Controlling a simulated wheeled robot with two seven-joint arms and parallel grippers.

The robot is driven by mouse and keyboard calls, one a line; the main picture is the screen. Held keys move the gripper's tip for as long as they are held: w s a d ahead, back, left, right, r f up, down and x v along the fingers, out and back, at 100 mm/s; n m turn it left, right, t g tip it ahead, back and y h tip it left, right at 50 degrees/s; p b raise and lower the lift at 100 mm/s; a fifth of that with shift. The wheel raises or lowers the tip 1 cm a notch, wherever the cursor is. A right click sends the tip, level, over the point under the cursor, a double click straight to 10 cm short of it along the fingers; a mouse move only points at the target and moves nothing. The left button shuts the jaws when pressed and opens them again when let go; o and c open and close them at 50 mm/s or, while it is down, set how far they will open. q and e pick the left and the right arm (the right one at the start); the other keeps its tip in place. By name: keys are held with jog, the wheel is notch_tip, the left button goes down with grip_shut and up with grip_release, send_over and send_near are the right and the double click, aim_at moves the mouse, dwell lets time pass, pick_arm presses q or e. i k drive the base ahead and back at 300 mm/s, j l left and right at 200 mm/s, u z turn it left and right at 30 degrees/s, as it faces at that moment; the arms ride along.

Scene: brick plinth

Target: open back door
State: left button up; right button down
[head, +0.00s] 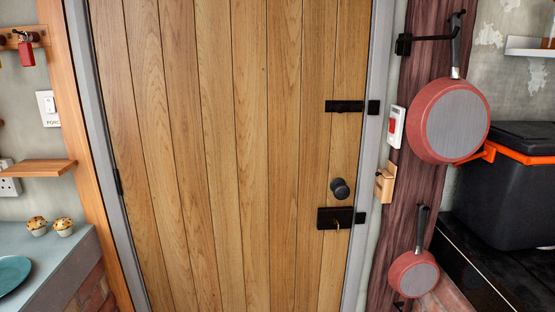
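The back door (220,150) is made of upright wooden planks and stands shut in a grey frame (372,120). A round black knob (340,188) is on its right side. A dark hinge shows at the left edge. Neither of my grippers is in the head view.
Two red pans (447,120) hang on a dark wooden post at right. A black bin with an orange rim (507,190) stands beyond. At left are a counter (55,258) with two muffins (37,225) and a wooden shelf (40,168). No obstacle shows before the door.

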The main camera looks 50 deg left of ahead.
aim_at(235, 171)
jog(key=u, duration=1.75)
